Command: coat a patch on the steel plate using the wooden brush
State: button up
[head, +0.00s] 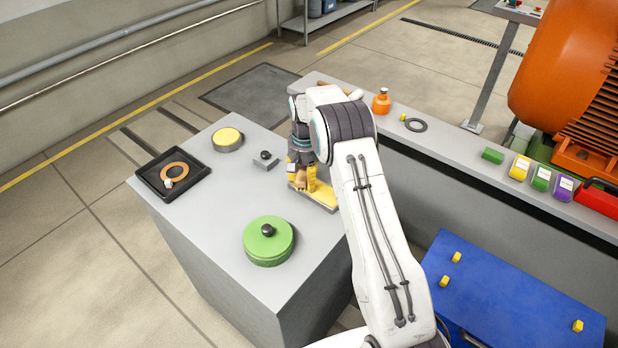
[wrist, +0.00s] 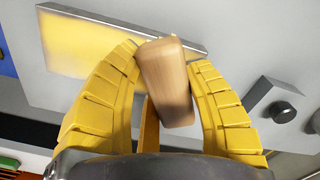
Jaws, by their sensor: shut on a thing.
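The steel plate (head: 327,204) lies on the grey bench top, partly hidden behind my gripper and arm. In the wrist view the plate (wrist: 195,50) shows a wide yellow patch (wrist: 85,42) with soft edges. My gripper (wrist: 168,62) has its yellow fingers shut on the wooden brush (wrist: 166,85), whose tan block end points toward the camera. In the head view my gripper (head: 297,182) is low over the plate's left end. The brush's bristles are hidden, so I cannot tell whether they touch the plate.
A grey block with a black knob (head: 265,160) stands just left of my gripper. A green lidded tin (head: 268,244), a yellow round tin (head: 227,140) and a black tray (head: 150,178) with an orange ring share the bench. A long counter (head: 455,150) runs behind.

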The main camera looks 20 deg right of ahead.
aim_at(319, 191)
jog(key=shift+w+a+p, duration=0.3)
jog(key=shift+w+a, duration=0.1)
jog(key=shift+w, duration=0.2)
jog(key=shift+w+a+p, duration=0.3)
jog(key=shift+w+a, duration=0.1)
jog(key=shift+w, duration=0.2)
jog(key=shift+s+d, duration=0.1)
jog(key=shift+s+d+f+b, duration=0.1)
jog(key=shift+s+d+b, duration=0.35)
jog(key=shift+s+b, duration=0.2)
jog(key=shift+s+d+b, duration=0.5)
jog(key=shift+s+b, duration=0.1)
jog(key=shift+s, duration=0.2)
jog(key=shift+s+d+f+b, duration=0.1)
jog(key=shift+s+d+b, duration=0.35)
jog(key=shift+s+b, duration=0.2)
jog(key=shift+s+d+r+b, duration=0.1)
jog(key=shift+s+d+b, duration=0.2)
jog(key=shift+s, duration=0.25)
jog(key=shift+s+d+r+b, duration=0.1)
jog(key=shift+s+d+b, duration=0.05)
jog(key=shift+s+d, duration=0.3)
